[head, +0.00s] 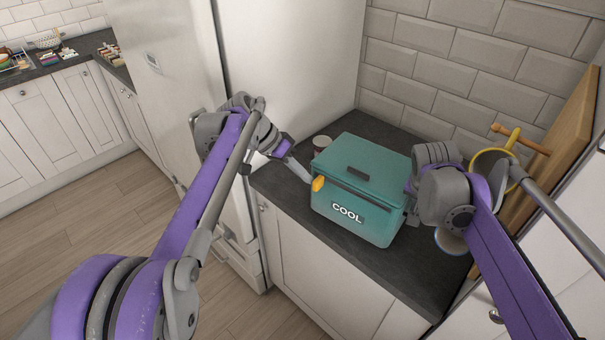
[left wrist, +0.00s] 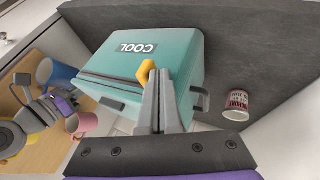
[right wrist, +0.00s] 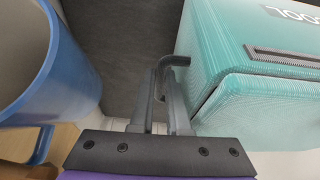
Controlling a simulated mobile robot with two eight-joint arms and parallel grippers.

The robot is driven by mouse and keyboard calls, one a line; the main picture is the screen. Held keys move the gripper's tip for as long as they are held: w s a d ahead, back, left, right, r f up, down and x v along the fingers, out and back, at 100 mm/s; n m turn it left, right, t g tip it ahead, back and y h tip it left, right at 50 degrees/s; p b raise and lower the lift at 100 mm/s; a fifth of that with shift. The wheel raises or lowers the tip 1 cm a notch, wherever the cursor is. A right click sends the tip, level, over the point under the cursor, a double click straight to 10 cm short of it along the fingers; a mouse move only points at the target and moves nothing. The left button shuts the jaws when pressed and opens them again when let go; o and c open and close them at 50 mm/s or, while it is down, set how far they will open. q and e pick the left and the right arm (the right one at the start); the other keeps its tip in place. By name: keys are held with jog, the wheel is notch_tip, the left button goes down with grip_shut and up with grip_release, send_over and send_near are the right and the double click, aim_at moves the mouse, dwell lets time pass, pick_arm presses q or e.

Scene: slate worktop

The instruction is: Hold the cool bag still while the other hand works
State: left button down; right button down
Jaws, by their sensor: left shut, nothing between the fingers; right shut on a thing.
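The teal cool bag (head: 352,222), marked COOL, stands upright on the dark worktop with its lid down. It also shows in the left wrist view (left wrist: 185,48). A yellow tab (head: 318,183) sticks out at its front left corner, by the dark seam under the lid; the left wrist view shows it too (left wrist: 147,73). My left gripper (left wrist: 158,78) is shut and empty, its tips right beside the tab. My right gripper (right wrist: 164,85) is shut on the dark side handle (right wrist: 177,61) at the bag's right side; my wrist mostly hides this in the head view.
A small printed tub (left wrist: 238,104) stands left of the bag in the head view. A blue mug (right wrist: 30,65) is close beside my right gripper. A pink mug (left wrist: 83,123) and a wooden board (head: 560,135) are on the right side. Worktop behind the bag is partly clear.

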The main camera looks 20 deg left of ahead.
pick_arm(q)
jog(key=s+d, duration=0.3)
jog(key=d, duration=0.4)
jog(key=s+d, duration=0.3)
jog(key=d, duration=0.5)
jog(key=shift+s+d, duration=0.25)
jog(key=shift+d, duration=0.05)
pick_arm(e)
jog(key=shift+a, duration=0.1)
pick_arm(q)
jog(key=a+r, duration=0.8)
jog(key=a, duration=0.1)
jog(key=shift+a, duration=0.35)
pick_arm(e)
jog(key=c, duration=0.8)
grip_release()
jog(key=shift+r, duration=0.1)
